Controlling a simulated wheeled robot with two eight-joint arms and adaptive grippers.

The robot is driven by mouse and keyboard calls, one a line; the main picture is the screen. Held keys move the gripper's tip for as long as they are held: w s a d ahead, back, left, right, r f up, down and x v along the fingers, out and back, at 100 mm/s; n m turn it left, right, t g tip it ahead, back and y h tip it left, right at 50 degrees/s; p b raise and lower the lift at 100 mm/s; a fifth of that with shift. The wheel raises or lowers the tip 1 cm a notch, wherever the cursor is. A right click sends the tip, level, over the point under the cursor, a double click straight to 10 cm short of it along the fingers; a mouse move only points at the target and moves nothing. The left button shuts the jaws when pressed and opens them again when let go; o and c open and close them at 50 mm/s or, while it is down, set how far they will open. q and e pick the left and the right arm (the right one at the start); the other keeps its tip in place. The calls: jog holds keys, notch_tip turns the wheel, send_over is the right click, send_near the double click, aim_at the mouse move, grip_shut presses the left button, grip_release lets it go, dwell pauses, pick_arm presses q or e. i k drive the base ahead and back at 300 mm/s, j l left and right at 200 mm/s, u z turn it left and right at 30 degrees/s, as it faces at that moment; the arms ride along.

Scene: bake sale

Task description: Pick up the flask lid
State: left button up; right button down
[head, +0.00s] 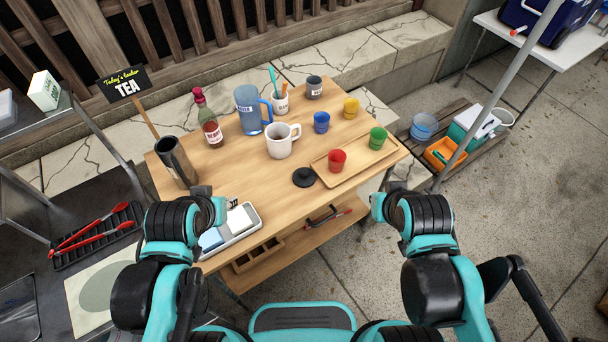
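A small black round lid (304,178) lies on the wooden table (248,175), touching or right beside the left end of the wooden tray. The dark grey flask (177,163) stands open-topped at the table's left side. My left gripper (219,207) is over the table's front left, above the white tray and well left of the lid. My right gripper (376,208) is past the table's front right edge, right of and nearer than the lid. Both grippers are small and partly hidden by my arms, so their opening is unclear.
A wooden tray (328,179) holds red (337,161) and green (378,138) cups. A white mug (281,141), blue jug (250,111), bottle (208,120), blue cup (321,122) and yellow cup (351,108) stand behind. A white tray (246,233) holds cloth-like items. Bare wood lies left of the lid.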

aim_at(303, 177)
jog(key=i+l+u, duration=0.1)
jog(key=l+u, duration=0.25)
jog(key=u, duration=0.15)
jog(key=l+u, duration=0.35)
jog(key=u, duration=0.15)
jog(key=i, duration=0.05)
